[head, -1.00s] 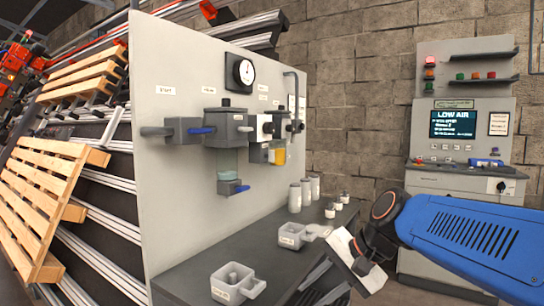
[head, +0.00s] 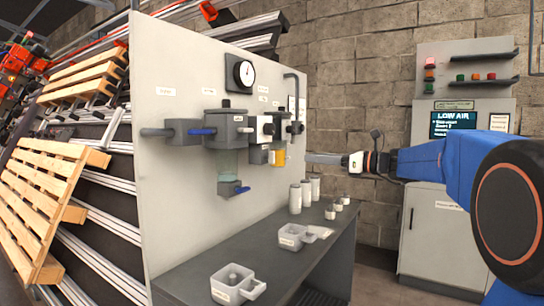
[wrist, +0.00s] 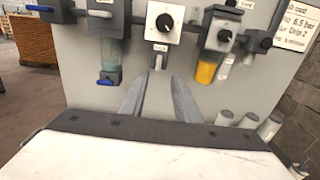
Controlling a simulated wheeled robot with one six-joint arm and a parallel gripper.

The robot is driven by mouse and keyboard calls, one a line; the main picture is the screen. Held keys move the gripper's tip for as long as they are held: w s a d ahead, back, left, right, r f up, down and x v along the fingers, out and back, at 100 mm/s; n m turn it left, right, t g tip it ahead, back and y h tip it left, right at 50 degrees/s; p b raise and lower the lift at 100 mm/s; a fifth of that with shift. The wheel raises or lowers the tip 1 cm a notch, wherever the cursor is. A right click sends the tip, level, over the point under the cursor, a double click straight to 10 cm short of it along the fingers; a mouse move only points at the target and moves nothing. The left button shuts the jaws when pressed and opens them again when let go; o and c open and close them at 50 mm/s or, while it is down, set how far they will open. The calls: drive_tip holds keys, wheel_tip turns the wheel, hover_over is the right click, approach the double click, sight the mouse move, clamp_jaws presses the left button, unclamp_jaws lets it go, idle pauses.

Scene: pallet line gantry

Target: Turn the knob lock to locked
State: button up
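A white box with a black knob (wrist: 165,23) is on the grey panel, at top centre in the wrist view; it also shows in the head view (head: 261,128). Directly below it is a small dark unit with a short pale lever (wrist: 158,61), which looks like the knob lock; its label is too small to read. In the head view this unit (head: 258,155) is partly hidden. My gripper (wrist: 157,88) is open and empty, its two fingers apart and pointing at the panel below the lever. In the head view my gripper (head: 322,159) is right of the panel fittings, apart from them.
A yellow cup (wrist: 206,70) under a regulator with a dark knob (wrist: 224,36) hangs right of the lever. A blue handle (wrist: 107,78) is to the left. White canisters (head: 295,198) and a tray (head: 292,236) stand on the dark bench (head: 238,240) below.

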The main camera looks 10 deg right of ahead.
sight(272, 154)
drive_tip(key=x, duration=1.7)
drive_tip(key=shift+f, duration=0.1)
drive_tip(key=shift+s, duration=0.1)
clamp_jaws()
